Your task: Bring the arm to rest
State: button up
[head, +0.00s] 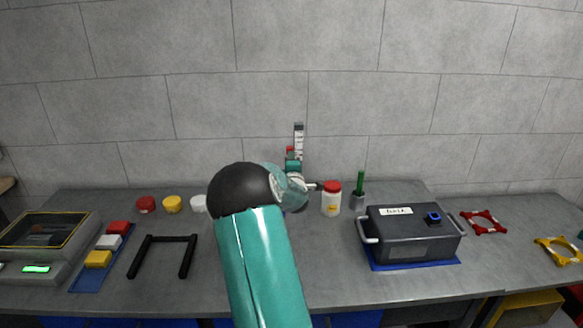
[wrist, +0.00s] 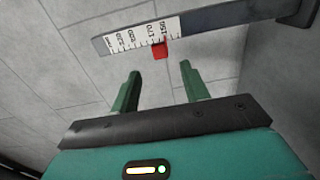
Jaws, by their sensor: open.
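My gripper (wrist: 161,88) shows in the wrist view with its two green fingers spread apart and nothing between them. Beyond the fingertips is a gauge arm with a white printed scale (wrist: 135,37) and a red pointer (wrist: 160,48). The pointer appears near the 150 end of the scale, apart from the fingers. In the head view my teal arm reaches up over the bench toward the wall, and the upright scale (head: 299,133) shows just above its end. My arm hides the lower part of the gauge and the fingers are hard to make out there.
On the grey bench (head: 330,270) a jar with a red lid (head: 331,200) stands close right of my arm. A dark lidded case (head: 410,236) sits on a blue mat. Left are a black handle frame (head: 161,255), a blue tray (head: 88,278) of coloured blocks and a display device (head: 38,250).

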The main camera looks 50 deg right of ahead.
jog(key=shift+v, duration=0.8)
jog(key=shift+a, duration=0.1)
jog(key=a+r+m+g+y, duration=0.1)
jog(key=a+r+m+y, duration=0.15)
jog(key=a, duration=0.85)
jog(key=a+r+m+y, duration=0.2)
jog(key=a+r+y, duration=0.15)
jog(key=a, duration=0.75)
jog(key=a+r+m+g+y, duration=0.1)
jog(key=a+r+m+y, duration=0.15)
jog(key=a, duration=0.95)
jog(key=s+a+f+g+y, duration=0.1)
jog(key=s+a+g+y, duration=0.1)
jog(key=s+a, duration=0.9)
jog(key=s+a+f+m+g+y, duration=0.1)
jog(key=s+a+g+y, duration=0.1)
jog(key=s+a, duration=0.9)
jog(key=shift+s+a+f+y, duration=0.35)
jog(key=shift+a+y, duration=0.2)
jog(key=shift+a, duration=0.15)
jog(key=shift+c, duration=0.4)
